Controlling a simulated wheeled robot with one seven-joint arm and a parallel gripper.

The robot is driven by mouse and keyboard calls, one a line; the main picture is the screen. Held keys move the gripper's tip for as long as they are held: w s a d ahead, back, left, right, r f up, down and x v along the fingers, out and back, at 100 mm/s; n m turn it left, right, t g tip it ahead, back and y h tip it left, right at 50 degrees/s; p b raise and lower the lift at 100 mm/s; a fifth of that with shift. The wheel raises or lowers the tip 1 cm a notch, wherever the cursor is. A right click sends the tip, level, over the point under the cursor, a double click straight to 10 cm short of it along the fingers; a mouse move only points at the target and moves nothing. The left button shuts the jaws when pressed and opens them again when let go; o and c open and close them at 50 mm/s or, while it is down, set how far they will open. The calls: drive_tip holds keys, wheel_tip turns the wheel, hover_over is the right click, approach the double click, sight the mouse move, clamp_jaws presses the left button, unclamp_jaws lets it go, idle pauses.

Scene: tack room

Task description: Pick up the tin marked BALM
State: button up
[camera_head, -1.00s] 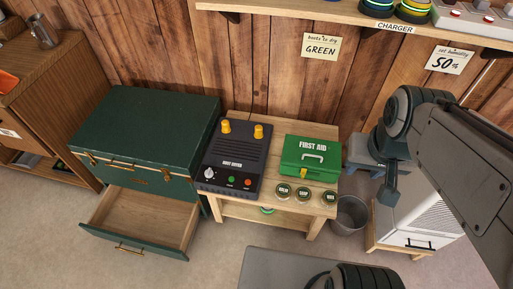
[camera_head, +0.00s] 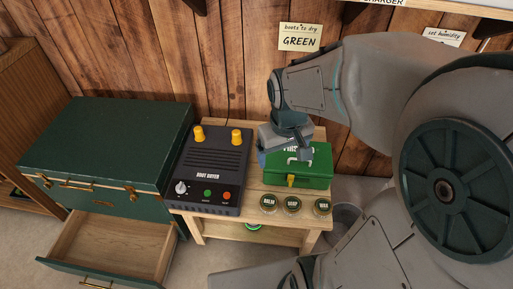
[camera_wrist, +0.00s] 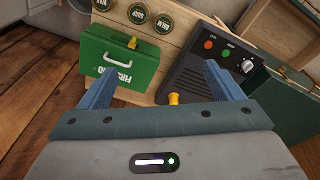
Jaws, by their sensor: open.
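The tin marked BALM (camera_head: 269,203) is the leftmost of a row of small dark-lidded tins on the front edge of the wooden bench (camera_head: 243,208). It sits in front of the green first aid box (camera_head: 312,172). In the wrist view the BALM tin (camera_wrist: 165,22) is at the top, right end of the row, near the boot dryer. My gripper (camera_wrist: 159,68) is open and empty. In the head view it hangs above the back of the first aid box, behind the tins and apart from them.
Beside BALM stand the tins marked SOAP (camera_head: 292,204) and WAX (camera_head: 322,207). The boot dryer (camera_head: 214,170) with yellow pegs is left of them. A green chest (camera_head: 110,145) has its drawer (camera_head: 115,245) pulled out. A grey bin (camera_head: 345,217) is right of the bench.

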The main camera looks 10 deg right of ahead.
drive_tip(key=w+f+n+g+b, duration=0.1)
drive_tip(key=w+f+b, duration=0.2)
drive_tip(key=f+b, duration=0.6)
drive_tip(key=w+f+n+g+b, duration=0.1)
drive_tip(key=w+f+b, duration=0.25)
drive_tip(key=f, duration=1.05)
drive_tip(key=b, duration=0.4)
hover_over(269, 201)
drive_tip(key=s, duration=0.1)
wheel_tip(269, 201, down, 8)
drive_tip(key=shift+d+f, duration=0.15)
drive_tip(key=shift+w+f+b, duration=0.25)
drive_tip(key=shift+f+b, duration=0.6)
drive_tip(key=shift+f, duration=0.5)
drive_tip(key=shift+w+f+b, duration=0.2)
drive_tip(key=shift+f+b, duration=0.6)
drive_tip(key=shift+f, duration=0.55)
drive_tip(key=shift+r, duration=0.1)
drive_tip(key=c, duration=1.2)
